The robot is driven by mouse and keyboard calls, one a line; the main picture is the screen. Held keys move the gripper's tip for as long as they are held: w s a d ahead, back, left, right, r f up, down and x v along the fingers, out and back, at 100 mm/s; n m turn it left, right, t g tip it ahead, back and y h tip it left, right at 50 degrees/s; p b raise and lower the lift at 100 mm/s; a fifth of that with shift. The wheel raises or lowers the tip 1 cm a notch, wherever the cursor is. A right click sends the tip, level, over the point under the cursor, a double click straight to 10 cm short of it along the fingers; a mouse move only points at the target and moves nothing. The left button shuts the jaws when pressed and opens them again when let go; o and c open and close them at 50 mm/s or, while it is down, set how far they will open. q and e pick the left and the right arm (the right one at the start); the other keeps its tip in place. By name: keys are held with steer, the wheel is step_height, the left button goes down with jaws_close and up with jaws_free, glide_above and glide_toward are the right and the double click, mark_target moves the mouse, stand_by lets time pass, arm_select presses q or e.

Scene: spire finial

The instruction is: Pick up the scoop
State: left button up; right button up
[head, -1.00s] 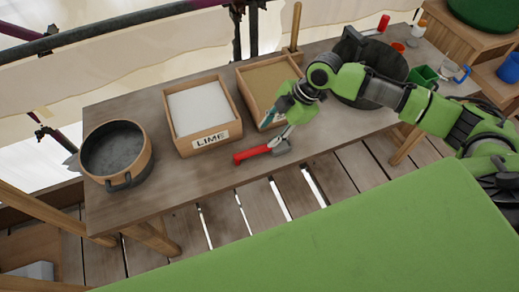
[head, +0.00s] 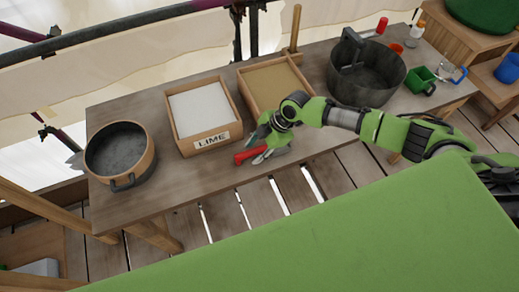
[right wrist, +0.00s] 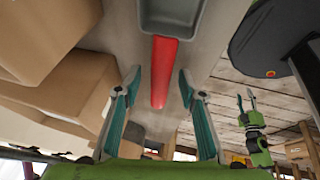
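The scoop has a red handle (head: 246,156) and lies on the wooden table in front of the LIME box. In the right wrist view its handle (right wrist: 163,70) runs between my fingers, with the grey scoop pan (right wrist: 171,18) at the top. My right gripper (head: 262,152) is over the scoop in the head view and hides its pan. In the right wrist view this gripper (right wrist: 159,80) is open, one finger on each side of the handle, with gaps. My left gripper (right wrist: 245,97) shows small in the right wrist view, its fingers apart; it is outside the head view.
The LIME box (head: 183,147) of white powder and a sand box (head: 242,88) stand behind the scoop. A round pan (head: 149,160) is at the left. A dark bucket (head: 380,93) and a green container (head: 416,84) are at the right. The table's front edge is close to the scoop.

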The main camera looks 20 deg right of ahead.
jaws_close()
steer(key=shift+r, duration=0.1)
steer(key=shift+r+b, duration=0.4)
steer(key=shift+r, duration=0.1)
steer(key=s+d+r+b, duration=0.3)
steer(key=s+d+r, duration=0.5)
steer(key=s+r, duration=0.3)
steer(key=shift+s+r+b, duration=0.3)
steer(key=shift+s+r, duration=0.05)
steer(key=shift+r, duration=0.1)
